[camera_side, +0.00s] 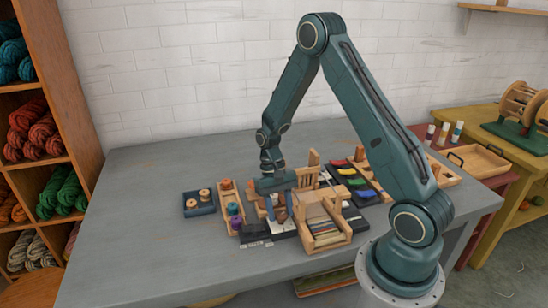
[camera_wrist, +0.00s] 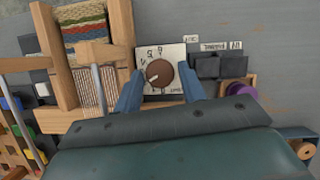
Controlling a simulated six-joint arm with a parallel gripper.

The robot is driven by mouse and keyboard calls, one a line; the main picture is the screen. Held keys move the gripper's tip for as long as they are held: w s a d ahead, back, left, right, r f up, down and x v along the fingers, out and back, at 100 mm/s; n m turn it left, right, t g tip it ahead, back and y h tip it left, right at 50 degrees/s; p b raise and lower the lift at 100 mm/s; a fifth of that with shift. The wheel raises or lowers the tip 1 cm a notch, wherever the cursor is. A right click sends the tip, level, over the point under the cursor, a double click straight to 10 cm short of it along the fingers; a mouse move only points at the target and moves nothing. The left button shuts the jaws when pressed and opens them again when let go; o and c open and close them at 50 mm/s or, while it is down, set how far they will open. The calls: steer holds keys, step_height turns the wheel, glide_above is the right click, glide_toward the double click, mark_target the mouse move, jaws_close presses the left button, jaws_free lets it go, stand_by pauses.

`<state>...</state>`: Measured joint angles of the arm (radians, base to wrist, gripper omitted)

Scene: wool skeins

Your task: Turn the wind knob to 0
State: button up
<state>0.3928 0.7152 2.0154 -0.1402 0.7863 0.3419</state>
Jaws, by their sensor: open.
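The wind knob (camera_wrist: 160,73) is a round brown dial with a pale pointer mark, set on a white plate (camera_wrist: 174,51) with printed numbers around it. In the wrist view it lies between the two blue fingers of my gripper (camera_wrist: 160,88). The gripper is open, one finger on each side of the knob, and I cannot tell whether either touches it. The pointer aims toward the lower left; the figure it meets is too small to read. In the side view my gripper (camera_side: 278,212) is low over the table and mostly hides the knob.
A small wooden loom (camera_side: 324,222) with woven cloth stands right beside the gripper. Dark switches (camera_wrist: 220,66) sit beside the knob plate. A tray with spools (camera_side: 232,208) and a blue spool holder (camera_side: 199,203) stand to the left. The table's left part (camera_side: 140,240) is clear.

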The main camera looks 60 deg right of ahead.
steer(key=c, duration=0.7)
steer(key=shift+o, duration=0.2)
steer(key=shift+n, duration=0.4)
steer(key=n, duration=0.1)
steer(key=n+h, duration=0.1)
steer(key=n, duration=0.1)
steer(key=n+g+h, duration=0.1)
steer(key=n, duration=0.1)
steer(key=shift+w+a, duration=0.1)
steer(key=shift+a, duration=0.15)
steer(key=n+h, duration=0.1)
steer(key=n, duration=0.2)
steer(key=n+h, duration=0.1)
steer(key=n, duration=0.2)
steer(key=shift+a+t, duration=0.2)
steer(key=shift+t, duration=0.1)
steer(key=shift+n, duration=0.3)
steer(key=o, duration=0.7)
steer(key=shift+c, duration=0.2)
steer(key=shift+r, duration=0.1)
